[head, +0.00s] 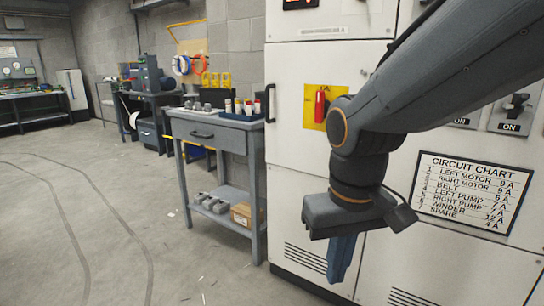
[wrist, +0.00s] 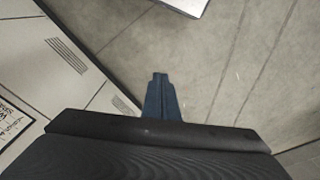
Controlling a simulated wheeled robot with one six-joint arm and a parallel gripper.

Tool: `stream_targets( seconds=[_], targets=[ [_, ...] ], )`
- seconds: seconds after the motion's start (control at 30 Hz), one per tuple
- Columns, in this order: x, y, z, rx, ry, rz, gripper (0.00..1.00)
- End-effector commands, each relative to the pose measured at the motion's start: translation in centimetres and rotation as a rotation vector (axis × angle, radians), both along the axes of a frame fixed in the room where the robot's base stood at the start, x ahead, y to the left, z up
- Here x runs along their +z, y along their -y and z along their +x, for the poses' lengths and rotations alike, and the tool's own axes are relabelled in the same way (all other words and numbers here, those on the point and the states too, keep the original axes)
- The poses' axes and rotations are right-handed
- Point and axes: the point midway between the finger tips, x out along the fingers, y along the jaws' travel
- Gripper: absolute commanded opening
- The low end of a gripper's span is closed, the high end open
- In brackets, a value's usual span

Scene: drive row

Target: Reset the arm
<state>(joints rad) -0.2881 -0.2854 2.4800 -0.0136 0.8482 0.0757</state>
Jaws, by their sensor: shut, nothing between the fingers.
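My arm reaches in from the upper right of the head view and bends downward at the wrist. My gripper (head: 341,262) hangs pointing down in front of the pale cabinet (head: 305,205), with its blue fingers together and nothing between them. In the wrist view my gripper (wrist: 160,82) shows its fingers shut, pointing over bare concrete floor.
A circuit chart (head: 472,190) and switches (head: 510,112) are on the cabinet to the right. A red extinguisher-shaped handle (head: 320,105) sits on a yellow plate. A grey workbench (head: 212,125) with small items stands left of the cabinet. The floor (head: 90,220) at left is clear.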

Motion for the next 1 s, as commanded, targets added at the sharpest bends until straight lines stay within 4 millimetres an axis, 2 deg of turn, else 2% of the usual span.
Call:
stream_targets(
  seconds=[0.03,0.1,0.13,0.2,0.47,0.8,1.0],
  targets=[
    [-1.4,-0.4,-2.0,0.021,-0.043,0.013,0.0],
    [-3.0,-1.0,-4.6,0.049,-0.099,0.034,0.0],
    [-3.0,-1.1,-5.2,0.052,-0.112,0.04,0.0],
    [-1.6,-0.5,-4.6,0.028,-0.101,0.035,0.0],
    [1.3,1.7,-4.2,-0.045,-0.1,0.022,0.0],
    [5.7,5.8,-4.2,-0.16,-0.101,0.005,0.0],
    [7.3,7.7,-4.5,-0.21,-0.102,0.0,0.0]
  ],
)
